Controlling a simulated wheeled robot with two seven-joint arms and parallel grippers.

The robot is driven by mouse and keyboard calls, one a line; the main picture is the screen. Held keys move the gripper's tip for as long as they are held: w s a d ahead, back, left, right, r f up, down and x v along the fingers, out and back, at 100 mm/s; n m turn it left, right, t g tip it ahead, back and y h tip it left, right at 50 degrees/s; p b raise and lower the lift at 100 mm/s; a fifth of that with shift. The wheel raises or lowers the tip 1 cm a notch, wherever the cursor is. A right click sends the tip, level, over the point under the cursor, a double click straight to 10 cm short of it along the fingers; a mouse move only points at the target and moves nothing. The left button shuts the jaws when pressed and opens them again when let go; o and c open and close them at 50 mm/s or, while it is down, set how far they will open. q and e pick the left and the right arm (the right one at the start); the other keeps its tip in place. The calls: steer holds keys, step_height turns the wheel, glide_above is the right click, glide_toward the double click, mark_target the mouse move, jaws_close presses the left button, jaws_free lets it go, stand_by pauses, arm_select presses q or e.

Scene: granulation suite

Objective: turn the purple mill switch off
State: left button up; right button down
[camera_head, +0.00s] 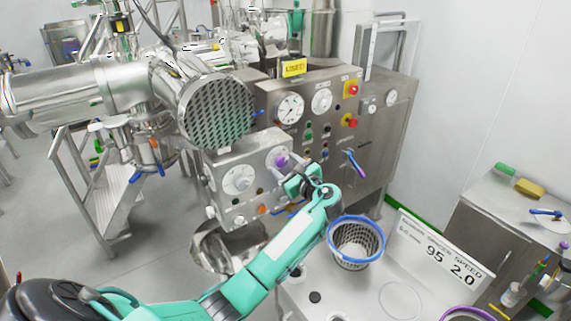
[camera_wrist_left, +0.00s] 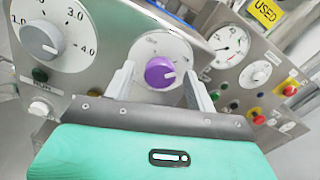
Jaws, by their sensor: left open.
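The purple mill switch (camera_head: 281,161) is a round knob on a pale dial on the front of a steel control box (camera_head: 220,161). In the left wrist view the purple mill switch (camera_wrist_left: 160,73) shows a light pointer mark aimed to the right. The dial's lettering is too small to read. My left gripper (camera_head: 293,178) is at the box, close in front of the switch. In the left wrist view the left gripper (camera_wrist_left: 160,88) is open, with one finger on each side of the knob and a gap to it. My right gripper is not in view.
A grey numbered knob (camera_head: 238,179) sits left of the switch on the same box. A large cabinet (camera_head: 325,130) with gauges and red buttons stands behind to the right. A blue-rimmed mesh basket (camera_head: 356,242) stands below, beside my left arm.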

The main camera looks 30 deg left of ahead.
arm_select(q)
steer(key=c, duration=1)
steer(key=n+b, duration=0.2)
steer(key=shift+f+b, duration=0.2)
steer(key=shift+b, duration=0.15)
steer(key=n+b, duration=1.4)
steer(key=b, duration=0.3)
steer(key=shift+f, duration=0.1)
steer(key=shift+n+b, duration=1)
steer(key=shift+n, duration=0.1)
steer(key=shift+r, duration=0.2)
